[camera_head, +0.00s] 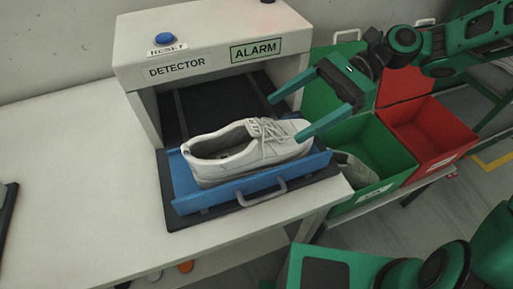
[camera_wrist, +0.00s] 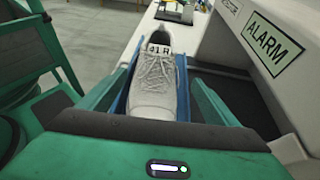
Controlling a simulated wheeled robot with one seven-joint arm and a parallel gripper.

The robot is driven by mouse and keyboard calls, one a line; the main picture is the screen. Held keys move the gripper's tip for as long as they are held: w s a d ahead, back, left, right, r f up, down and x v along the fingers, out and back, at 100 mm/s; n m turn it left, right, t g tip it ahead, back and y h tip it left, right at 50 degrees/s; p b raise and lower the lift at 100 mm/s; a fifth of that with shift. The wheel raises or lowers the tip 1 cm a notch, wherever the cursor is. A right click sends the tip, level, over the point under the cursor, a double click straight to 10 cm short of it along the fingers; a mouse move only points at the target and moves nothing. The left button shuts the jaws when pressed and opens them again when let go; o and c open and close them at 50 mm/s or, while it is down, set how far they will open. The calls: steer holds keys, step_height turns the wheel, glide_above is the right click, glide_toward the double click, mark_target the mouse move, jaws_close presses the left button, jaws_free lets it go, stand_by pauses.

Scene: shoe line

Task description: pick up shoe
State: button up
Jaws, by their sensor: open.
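A white lace-up shoe (camera_head: 245,150) sits upright in a blue tray (camera_head: 236,196) at the mouth of the detector, its toe pointing right. In the wrist view the shoe (camera_wrist: 153,85) shows toe-on, with a "41 R" label at its tongue. My gripper (camera_head: 288,118) is open at the toe end of the shoe, one finger on the far side and one on the near side. In the wrist view the fingers stand on both sides of the toe with nothing gripped. I cannot tell whether a finger touches the shoe.
The detector (camera_head: 205,50) stands behind the tray, with a blue reset button (camera_head: 164,39) and an ALARM sign (camera_head: 256,49). A green bin (camera_head: 375,160) holding a shoe and a red bin (camera_head: 430,135) stand to the right.

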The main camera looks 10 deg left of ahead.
mark_target(256, 137)
steer(key=x, duration=0.9)
steer(key=shift+s+a+f, duration=0.15)
steer(key=shift+s+f, duration=0.1)
steer(key=shift+f, duration=0.15)
steer(key=c, duration=1.2)
steer(key=shift+r, duration=0.2)
